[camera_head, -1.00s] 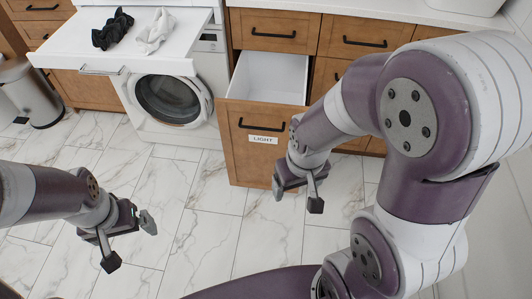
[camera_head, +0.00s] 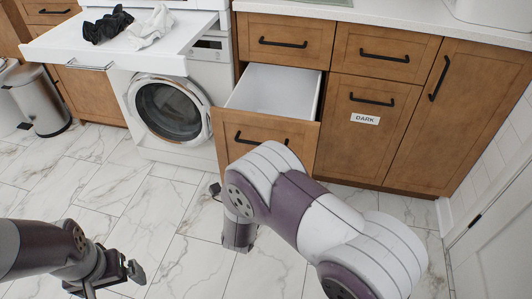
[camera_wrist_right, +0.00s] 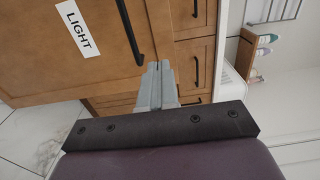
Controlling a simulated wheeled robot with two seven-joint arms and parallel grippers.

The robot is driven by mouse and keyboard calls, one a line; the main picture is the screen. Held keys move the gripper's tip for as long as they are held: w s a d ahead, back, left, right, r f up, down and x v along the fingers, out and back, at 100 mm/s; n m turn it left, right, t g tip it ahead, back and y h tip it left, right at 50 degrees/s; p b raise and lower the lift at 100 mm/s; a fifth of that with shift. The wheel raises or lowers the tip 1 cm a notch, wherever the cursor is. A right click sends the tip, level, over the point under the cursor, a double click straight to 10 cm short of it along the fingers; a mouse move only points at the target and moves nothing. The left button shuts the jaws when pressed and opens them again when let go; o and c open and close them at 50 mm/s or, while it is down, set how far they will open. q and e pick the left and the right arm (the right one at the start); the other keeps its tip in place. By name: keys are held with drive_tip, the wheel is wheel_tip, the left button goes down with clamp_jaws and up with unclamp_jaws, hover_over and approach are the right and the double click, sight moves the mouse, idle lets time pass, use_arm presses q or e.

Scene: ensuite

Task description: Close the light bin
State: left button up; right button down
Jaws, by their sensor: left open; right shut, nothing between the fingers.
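The light bin (camera_head: 232,134) is a wooden pull-out front with a white inner box (camera_head: 275,90). It stands open, out from the cabinet, and the box looks empty. Its LIGHT label (camera_wrist_right: 77,28) and black handle (camera_wrist_right: 130,30) show in the right wrist view; my right arm hides the label in the head view. My right gripper (camera_wrist_right: 157,72) is shut and empty, close to the bin front beside the handle; I cannot tell whether it touches. My left gripper (camera_head: 112,283) is open and empty over the floor at the lower left.
A closed DARK bin (camera_head: 368,130) is right of the light bin. A washing machine (camera_head: 170,108) stands to the left, under a pulled-out white shelf (camera_head: 75,45) with a black and a white cloth. A metal trash can (camera_head: 38,100) stands far left. The marble floor is clear.

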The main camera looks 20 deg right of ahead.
sight(276, 127)
drive_tip(key=b+x, duration=0.1)
drive_tip(key=x, duration=0.4)
drive_tip(key=b+x, duration=0.2)
drive_tip(key=x, duration=0.4)
drive_tip(key=shift+w+d+f, duration=0.1)
drive_tip(key=shift+d+f, duration=0.1)
use_arm(q)
drive_tip(key=shift+f, duration=1.85)
use_arm(e)
drive_tip(key=shift+w+d+r, duration=0.15)
drive_tip(key=shift+w+d, duration=0.1)
drive_tip(key=shift+w, duration=0.2)
